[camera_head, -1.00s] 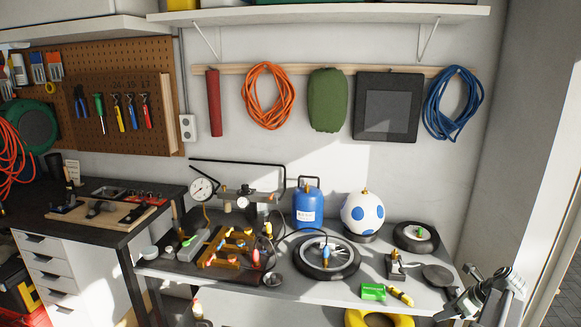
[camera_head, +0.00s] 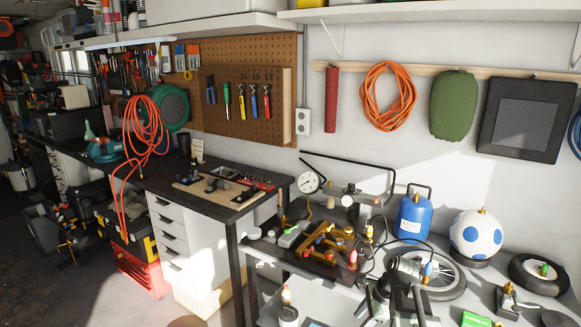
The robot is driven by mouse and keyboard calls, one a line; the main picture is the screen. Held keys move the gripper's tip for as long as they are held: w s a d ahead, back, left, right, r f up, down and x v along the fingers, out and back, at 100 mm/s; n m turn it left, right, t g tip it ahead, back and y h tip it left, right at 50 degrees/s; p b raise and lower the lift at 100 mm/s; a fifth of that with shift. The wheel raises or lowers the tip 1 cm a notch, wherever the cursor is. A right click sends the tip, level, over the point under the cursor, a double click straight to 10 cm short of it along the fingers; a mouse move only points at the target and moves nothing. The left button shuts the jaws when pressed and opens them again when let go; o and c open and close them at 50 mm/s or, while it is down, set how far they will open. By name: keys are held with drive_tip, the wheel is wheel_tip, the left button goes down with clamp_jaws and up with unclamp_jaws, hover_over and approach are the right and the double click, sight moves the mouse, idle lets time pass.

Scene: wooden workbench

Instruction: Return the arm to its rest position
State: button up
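My arm with my gripper (camera_head: 397,285) shows at the bottom edge of the head view, right of centre. It is grey and black and stands in front of the grey workbench, overlapping the left side of the wheel (camera_head: 447,283). Its lower part is cut off by the frame edge. The fingers are small and merge with the things behind, so I cannot tell how far apart they are. I see nothing clearly held.
The grey bench holds a gauge (camera_head: 308,181), a blue gas bottle (camera_head: 413,216), a white ball with blue spots (camera_head: 476,234) and a small wheel (camera_head: 540,275). A dark-topped bench (camera_head: 160,180) with white drawers (camera_head: 170,240) stands left. Open floor (camera_head: 40,285) lies far left.

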drive_tip(key=s+a+f+n+g+h, duration=0.15)
drive_tip(key=s+a+n, duration=0.25)
drive_tip(key=a+n, duration=0.7)
drive_tip(key=s+n, duration=0.1)
drive_tip(key=n, duration=0.1)
drive_tip(key=s+n+h, duration=0.1)
drive_tip(key=n, duration=0.2)
drive_tip(key=s+d+n+h, duration=0.1)
drive_tip(key=n, duration=0.2)
drive_tip(key=shift+s+d+g, duration=0.1)
drive_tip(key=shift+s+g, duration=0.15)
drive_tip(key=shift+s, duration=0.1)
